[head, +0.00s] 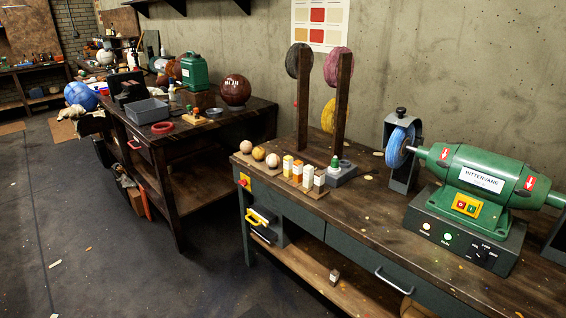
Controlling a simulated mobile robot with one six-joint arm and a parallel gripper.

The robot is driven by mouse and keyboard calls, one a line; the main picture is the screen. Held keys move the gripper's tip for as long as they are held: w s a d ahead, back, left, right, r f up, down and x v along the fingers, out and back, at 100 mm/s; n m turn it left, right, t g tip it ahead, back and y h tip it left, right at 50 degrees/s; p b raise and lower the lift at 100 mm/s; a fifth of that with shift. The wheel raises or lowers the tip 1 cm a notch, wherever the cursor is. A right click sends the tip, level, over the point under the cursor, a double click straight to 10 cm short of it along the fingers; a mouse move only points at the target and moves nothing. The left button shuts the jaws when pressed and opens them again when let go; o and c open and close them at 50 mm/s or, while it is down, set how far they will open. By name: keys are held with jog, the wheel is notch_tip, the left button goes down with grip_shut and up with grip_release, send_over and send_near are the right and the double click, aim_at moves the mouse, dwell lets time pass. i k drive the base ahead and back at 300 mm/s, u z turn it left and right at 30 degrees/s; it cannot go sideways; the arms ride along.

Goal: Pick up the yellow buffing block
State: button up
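My gripper is not in view.
Wooden posts (342,100) carry buffing wheels. A green grinder (484,180) is at right. Open floor (110,240) lies left.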

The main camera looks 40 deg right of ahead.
aim_at(288, 160)
jog(key=z, duration=0.05)
jog(key=i, duration=1.2)
jog(key=u, duration=0.25)
